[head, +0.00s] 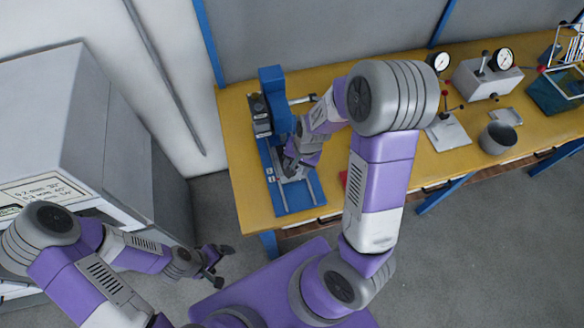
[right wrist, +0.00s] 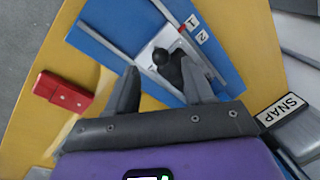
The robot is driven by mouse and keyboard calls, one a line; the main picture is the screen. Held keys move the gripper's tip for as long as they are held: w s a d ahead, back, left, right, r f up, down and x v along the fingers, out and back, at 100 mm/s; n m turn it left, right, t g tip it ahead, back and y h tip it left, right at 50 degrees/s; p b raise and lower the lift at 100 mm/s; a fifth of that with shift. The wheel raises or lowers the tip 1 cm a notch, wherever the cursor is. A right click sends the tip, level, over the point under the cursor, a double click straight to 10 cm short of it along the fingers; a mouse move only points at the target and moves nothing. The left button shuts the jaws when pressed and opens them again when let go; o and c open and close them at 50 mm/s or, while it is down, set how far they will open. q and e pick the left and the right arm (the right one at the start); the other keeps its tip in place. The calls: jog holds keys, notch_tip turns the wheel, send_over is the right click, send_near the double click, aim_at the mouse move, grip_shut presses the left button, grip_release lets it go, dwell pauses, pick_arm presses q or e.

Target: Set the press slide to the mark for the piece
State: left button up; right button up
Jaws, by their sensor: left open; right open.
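The blue press (head: 272,95) stands on the yellow bench, with its blue base and rails (head: 312,188) reaching toward the front edge. In the right wrist view the slide is a pale plate (right wrist: 172,38) between rails, with a black knob (right wrist: 160,57). White tags marked 1 (right wrist: 191,22) and 2 (right wrist: 202,37) sit beside the rail. My right gripper (right wrist: 158,64) is open, its fingers on either side of the knob; I cannot tell whether they touch it. My left gripper (head: 222,266) is open and empty, away from the bench.
A red block (right wrist: 62,92) lies on the bench beside the press base. A SNAP label (right wrist: 283,109) shows at the right of the wrist view. Gauges (head: 502,60), a dark cup (head: 498,137) and a wire rack (head: 566,45) stand farther right. A grey cabinet (head: 60,110) is at left.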

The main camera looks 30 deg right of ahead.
jog(key=f, duration=0.2)
jog(key=f+b, duration=0.1)
jog(key=f, duration=0.1)
jog(key=shift+w+a+f, duration=0.1)
jog(key=shift+w+a, duration=0.15)
jog(key=shift+w, duration=0.1)
grip_shut()
